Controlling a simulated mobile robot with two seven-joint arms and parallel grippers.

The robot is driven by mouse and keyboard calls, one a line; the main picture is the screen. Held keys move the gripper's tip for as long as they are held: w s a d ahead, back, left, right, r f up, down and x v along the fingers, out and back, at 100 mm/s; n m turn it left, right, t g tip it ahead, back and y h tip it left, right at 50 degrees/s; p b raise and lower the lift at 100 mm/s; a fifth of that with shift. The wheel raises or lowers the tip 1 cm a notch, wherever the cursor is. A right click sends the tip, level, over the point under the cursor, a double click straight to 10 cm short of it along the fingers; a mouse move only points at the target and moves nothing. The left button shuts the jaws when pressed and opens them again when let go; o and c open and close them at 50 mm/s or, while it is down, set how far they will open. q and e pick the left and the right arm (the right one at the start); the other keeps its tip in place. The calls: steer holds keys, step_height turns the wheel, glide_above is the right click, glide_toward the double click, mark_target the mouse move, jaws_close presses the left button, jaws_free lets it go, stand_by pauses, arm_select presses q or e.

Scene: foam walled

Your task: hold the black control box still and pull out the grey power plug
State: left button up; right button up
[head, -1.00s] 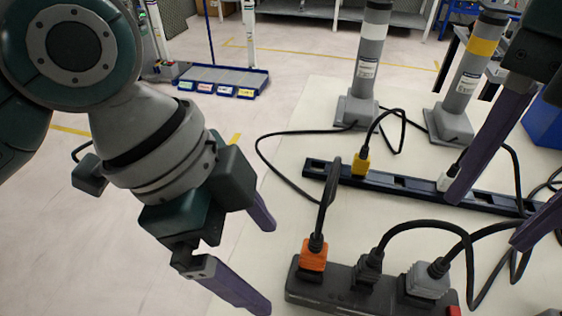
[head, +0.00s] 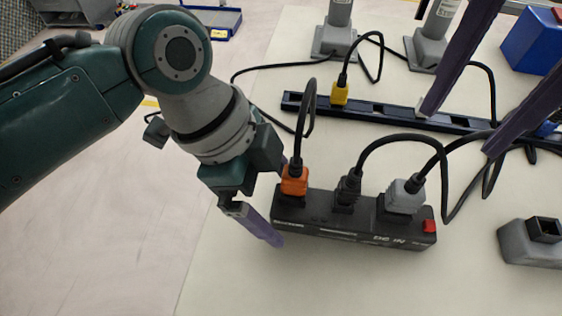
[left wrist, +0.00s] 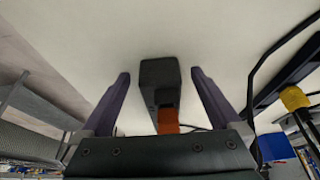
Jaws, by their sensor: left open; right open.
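The black control box (head: 335,228) lies on the pale table in the head view, with an orange plug (head: 294,182), a black plug (head: 347,190) and the grey power plug (head: 404,198) seated along its top. My left gripper (head: 281,208) is open at the box's left end; its far finger is mostly hidden. In the left wrist view, the end of the box (left wrist: 158,76) lies between its two spread fingers, with gaps on both sides. My right gripper (head: 458,130) is open and empty, its fingers above and behind the grey plug.
A dark rail (head: 385,112) with a yellow plug (head: 339,93) crosses the table behind the box. Black cables loop between rail and box. A grey block (head: 528,243) with a dark socket stands at the right, and a blue bin (head: 533,40) at the back right. The front table area is clear.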

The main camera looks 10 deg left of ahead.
mark_target(420, 178)
arm_select(q)
steer(key=shift+d+f, duration=0.1)
steer(key=shift+f, duration=0.05)
jaws_close()
arm_select(e)
steer(key=o, duration=0.3)
steer(key=m, duration=0.3)
steer(key=shift+a, duration=0.1)
steer(key=m, duration=0.4)
steer(key=shift+w+d+m, duration=0.1)
steer(key=shift+d+m, duration=0.1)
steer(key=shift+m, duration=0.2)
steer(key=shift+f+m, duration=0.3)
steer(key=shift+f, duration=0.05)
step_height(420, 178, down, 6)
steer(key=shift+a+f, duration=0.1)
steer(key=shift+f, duration=2.5)
